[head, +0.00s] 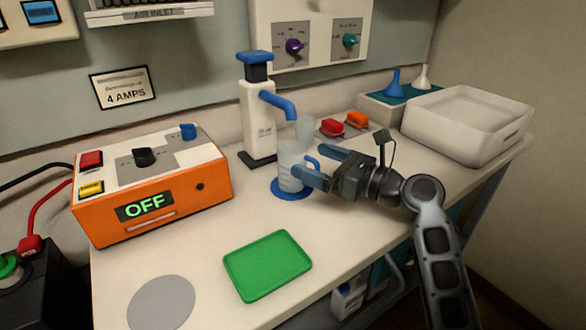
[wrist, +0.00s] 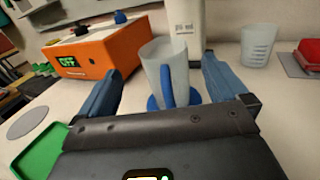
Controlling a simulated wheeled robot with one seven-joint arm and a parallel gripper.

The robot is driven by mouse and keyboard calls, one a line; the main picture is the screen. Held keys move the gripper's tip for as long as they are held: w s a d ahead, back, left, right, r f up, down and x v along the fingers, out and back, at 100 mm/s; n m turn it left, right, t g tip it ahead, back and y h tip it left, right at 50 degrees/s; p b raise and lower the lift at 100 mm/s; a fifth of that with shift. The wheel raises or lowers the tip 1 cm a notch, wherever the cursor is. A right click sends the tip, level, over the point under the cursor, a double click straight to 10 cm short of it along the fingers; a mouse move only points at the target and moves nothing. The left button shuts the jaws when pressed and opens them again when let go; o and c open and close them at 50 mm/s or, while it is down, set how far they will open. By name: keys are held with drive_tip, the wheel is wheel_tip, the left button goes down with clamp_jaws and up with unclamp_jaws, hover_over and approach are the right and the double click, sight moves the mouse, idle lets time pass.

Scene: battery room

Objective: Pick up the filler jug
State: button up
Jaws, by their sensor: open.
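The filler jug (head: 288,172) is a translucent, upright jug with a blue handle. It stands on a round blue pad (head: 283,195) under the spout of the white dispenser. My gripper (head: 312,166) is open and comes in from the right, close to the jug's handle side. In the wrist view the jug (wrist: 160,60) shows in the gap between the two blue fingers (wrist: 160,76), its handle facing me. The near finger covers part of the jug in the head view. No finger is seen pressing on the jug.
The white dispenser (head: 260,115) with a blue spout rises behind the jug. A translucent cup (wrist: 257,46) stands behind right, red and orange pieces (head: 345,124) beyond. An orange box reading OFF (head: 150,205) is left. A green tray (head: 267,265) lies in front; a white bin (head: 466,125) right.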

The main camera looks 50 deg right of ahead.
sight(306, 153)
drive_tip(key=w, duration=0.5)
drive_tip(key=shift+w+r, duration=0.15)
drive_tip(key=shift+r, duration=0.05)
drive_tip(key=c, duration=1.6)
drive_tip(key=shift+c, duration=0.2)
drive_tip(key=shift+r, duration=0.15)
drive_tip(key=s+d+r, duration=0.2)
drive_tip(key=s+r, duration=0.1)
drive_tip(key=s, duration=1.4)
drive_tip(key=shift+s+r, duration=0.15)
drive_tip(key=shift+s, duration=0.25)
drive_tip(key=shift+s, duration=0.1)
idle(1.4)
